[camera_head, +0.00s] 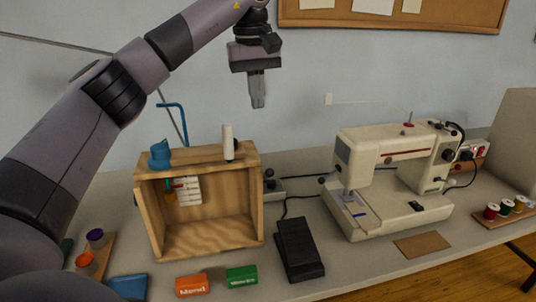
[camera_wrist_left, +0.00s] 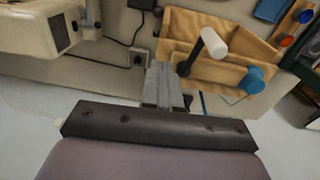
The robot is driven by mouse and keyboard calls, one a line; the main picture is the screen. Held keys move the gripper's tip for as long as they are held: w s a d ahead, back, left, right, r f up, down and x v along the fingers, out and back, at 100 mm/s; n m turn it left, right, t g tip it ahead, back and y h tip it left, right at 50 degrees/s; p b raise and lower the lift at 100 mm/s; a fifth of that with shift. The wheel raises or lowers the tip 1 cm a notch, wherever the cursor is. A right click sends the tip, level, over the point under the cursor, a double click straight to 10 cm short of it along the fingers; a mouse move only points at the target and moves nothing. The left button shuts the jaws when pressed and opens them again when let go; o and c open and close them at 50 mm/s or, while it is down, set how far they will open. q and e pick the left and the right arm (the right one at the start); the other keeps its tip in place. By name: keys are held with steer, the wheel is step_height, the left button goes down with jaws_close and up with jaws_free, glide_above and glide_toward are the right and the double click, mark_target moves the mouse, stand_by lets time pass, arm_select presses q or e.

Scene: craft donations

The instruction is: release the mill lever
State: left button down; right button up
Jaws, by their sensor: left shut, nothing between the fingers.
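A wooden box-shaped stand (camera_head: 197,157) with an open front is on the table; it also shows in the left wrist view (camera_wrist_left: 180,28). A white upright handle (camera_head: 228,143) stands at its top right; in the left wrist view the white handle (camera_wrist_left: 213,42) sits on a dark stem. It appears to be the mill lever. A blue fitting (camera_head: 160,154) is on the top left, with a thin blue hooked rod behind. My left gripper (camera_head: 258,102) is shut and empty, above and right of the handle, apart from it. My right gripper is not in view.
A sewing machine (camera_head: 390,180) stands to the right, with a black pedal (camera_head: 299,248) between it and the stand. Thread spools (camera_head: 505,208) are at far right. The air around my gripper is clear.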

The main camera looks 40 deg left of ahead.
arm_select(q)
steer(key=shift+f, duration=0.1)
steer(key=f, duration=0.9)
steer(key=shift+w+d+f, duration=0.1)
steer(key=shift+w+f, duration=0.25)
steer(key=shift+f, duration=0.05)
steer(key=d+f, duration=0.2)
steer(key=f, duration=0.1)
steer(key=shift+s+d+f, duration=0.1)
steer(key=shift+s+f, duration=0.1)
steer(key=shift+s, duration=0.2)
